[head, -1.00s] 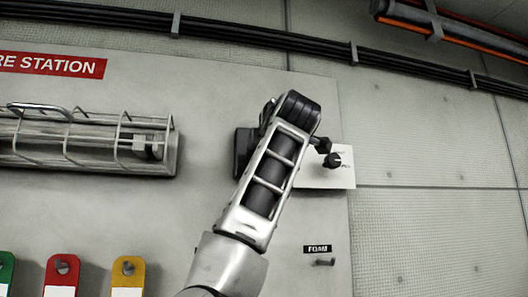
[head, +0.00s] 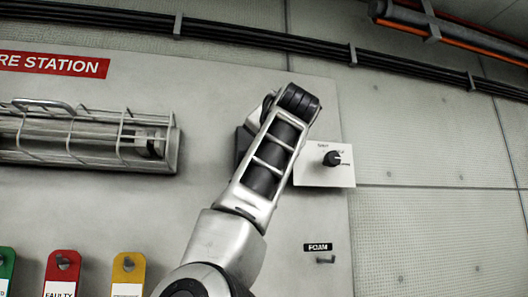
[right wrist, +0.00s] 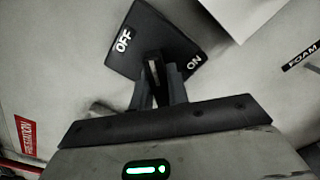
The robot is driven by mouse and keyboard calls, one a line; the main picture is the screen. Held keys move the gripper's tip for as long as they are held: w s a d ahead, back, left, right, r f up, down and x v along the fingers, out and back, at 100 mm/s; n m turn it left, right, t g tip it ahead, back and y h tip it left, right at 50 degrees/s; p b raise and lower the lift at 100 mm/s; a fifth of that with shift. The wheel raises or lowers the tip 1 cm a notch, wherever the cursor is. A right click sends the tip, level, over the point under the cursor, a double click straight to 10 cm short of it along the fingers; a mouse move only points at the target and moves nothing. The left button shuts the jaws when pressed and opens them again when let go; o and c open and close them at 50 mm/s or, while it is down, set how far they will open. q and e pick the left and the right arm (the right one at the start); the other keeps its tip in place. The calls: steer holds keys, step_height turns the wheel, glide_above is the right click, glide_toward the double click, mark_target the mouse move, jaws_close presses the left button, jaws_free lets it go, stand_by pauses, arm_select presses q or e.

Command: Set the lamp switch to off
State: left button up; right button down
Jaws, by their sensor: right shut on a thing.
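The lamp switch is on a black square plate (right wrist: 150,30) with white OFF and ON labels, seen tilted in the right wrist view. OFF is at the plate's left, ON at its lower right. My right gripper (right wrist: 156,72) is shut on the switch lever, a narrow piece between its fingers. The fingers hide most of the lever, so I cannot tell its exact setting. In the head view only the plate's left edge (head: 242,143) shows behind my right arm, which hides the gripper and lever. My left gripper is not in view.
Right of my arm is a white plate with a black knob (head: 332,158). A caged lamp (head: 90,140) is at the left. Below hang green, red (head: 62,268) and yellow tags, and a FOAM label (head: 317,247) above a hook. Pipes run above.

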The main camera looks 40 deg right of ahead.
steer(key=n+b, duration=0.1)
steer(key=n, duration=0.2)
steer(key=shift+f+n, duration=0.15)
steer(key=shift+n, duration=0.25)
arm_select(q)
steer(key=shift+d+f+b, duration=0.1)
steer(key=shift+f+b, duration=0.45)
steer(key=shift+b, duration=0.05)
arm_select(e)
steer(key=n, duration=0.4)
steer(key=shift+a, duration=0.1)
steer(key=shift+w+n, duration=0.1)
steer(key=shift+n, duration=0.2)
steer(key=c, duration=1.4)
jaws_free()
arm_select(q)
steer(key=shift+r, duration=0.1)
arm_select(e)
steer(key=shift+o, duration=0.2)
